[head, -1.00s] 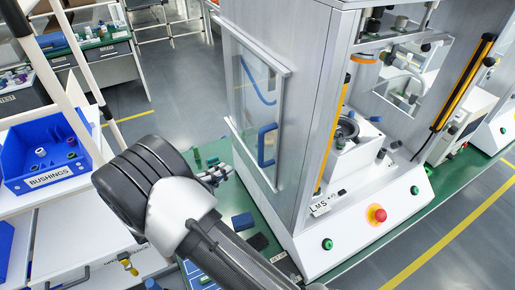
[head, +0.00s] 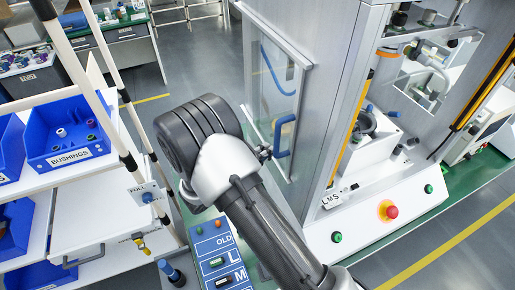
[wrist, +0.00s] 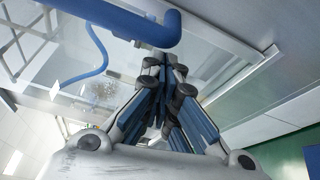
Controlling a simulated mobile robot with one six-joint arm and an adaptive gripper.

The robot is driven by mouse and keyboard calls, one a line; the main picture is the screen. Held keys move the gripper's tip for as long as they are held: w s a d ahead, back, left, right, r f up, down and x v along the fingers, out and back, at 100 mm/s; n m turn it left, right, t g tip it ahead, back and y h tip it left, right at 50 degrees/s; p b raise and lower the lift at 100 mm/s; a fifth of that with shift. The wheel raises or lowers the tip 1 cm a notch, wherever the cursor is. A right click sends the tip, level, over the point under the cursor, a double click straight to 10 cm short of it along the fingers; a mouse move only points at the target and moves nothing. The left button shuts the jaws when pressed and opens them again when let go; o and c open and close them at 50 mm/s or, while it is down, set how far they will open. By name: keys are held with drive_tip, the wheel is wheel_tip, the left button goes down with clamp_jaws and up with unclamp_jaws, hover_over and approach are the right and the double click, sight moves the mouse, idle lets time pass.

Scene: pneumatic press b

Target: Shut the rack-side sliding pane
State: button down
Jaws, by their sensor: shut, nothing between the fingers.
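The sliding pane (head: 270,105) is a clear sheet in a pale frame on the left side of the press, with a blue bar handle (head: 284,136) near its right edge. My gripper (head: 264,152) is just left of the handle's lower end, partly hidden behind my wrist. In the wrist view my gripper (wrist: 165,68) has its blue-padded fingers together, with nothing between them. The blue handle (wrist: 125,25) crosses just beyond the fingertips there. I cannot tell whether they touch it. The clear pane (wrist: 200,70) lies behind.
The press front has a red button (head: 391,211) and green buttons. A white rack on the left holds a blue bushings bin (head: 65,140), with an upright post (head: 125,165) near my arm. A blue board marked OLD (head: 222,262) lies below my arm. Grey floor is open behind.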

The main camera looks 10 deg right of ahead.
drive_tip(key=shift+s+d, duration=0.1)
drive_tip(key=shift+s, duration=0.35)
drive_tip(key=shift+s, duration=0.1)
drive_tip(key=shift+s+d+r, duration=0.1)
drive_tip(key=shift+s, duration=0.4)
drive_tip(key=v, duration=1.2)
